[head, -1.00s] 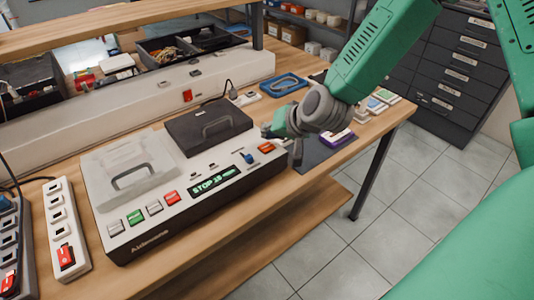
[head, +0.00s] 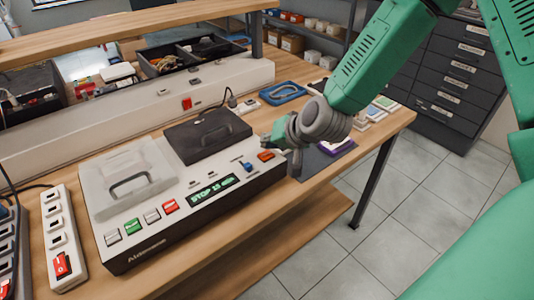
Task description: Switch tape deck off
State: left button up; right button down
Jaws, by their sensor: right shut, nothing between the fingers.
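The tape deck (head: 180,237) is a light grey box with dark sides on the wooden workbench. Its green display (head: 213,190) is lit and reads STOP with a number. A row of grey, green and red buttons runs along its front. A blue knob (head: 246,166) and an orange-red switch (head: 266,155) sit at its right end. My right gripper (head: 277,139) is shut and empty, just behind and above the orange-red switch; its fingertips are partly hidden, and I cannot tell whether it touches the deck. My left gripper is not in view.
A blue tray (head: 283,93) and a dark mat (head: 310,162) lie to the right. A drawer cabinet (head: 455,85) stands beyond.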

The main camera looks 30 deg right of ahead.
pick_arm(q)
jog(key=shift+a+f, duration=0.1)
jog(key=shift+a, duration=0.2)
pick_arm(e)
jog(key=shift+a+r, duration=0.1)
jog(key=shift+a, duration=0.3)
jog(key=shift+d+f, duration=0.25)
jog(key=shift+f, duration=0.15)
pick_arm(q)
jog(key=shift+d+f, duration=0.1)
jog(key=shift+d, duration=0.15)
pick_arm(e)
jog(key=shift+d, duration=0.2)
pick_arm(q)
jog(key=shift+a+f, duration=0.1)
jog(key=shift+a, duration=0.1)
pick_arm(e)
jog(key=shift+a+f, duration=0.1)
jog(key=shift+a, duration=0.1)
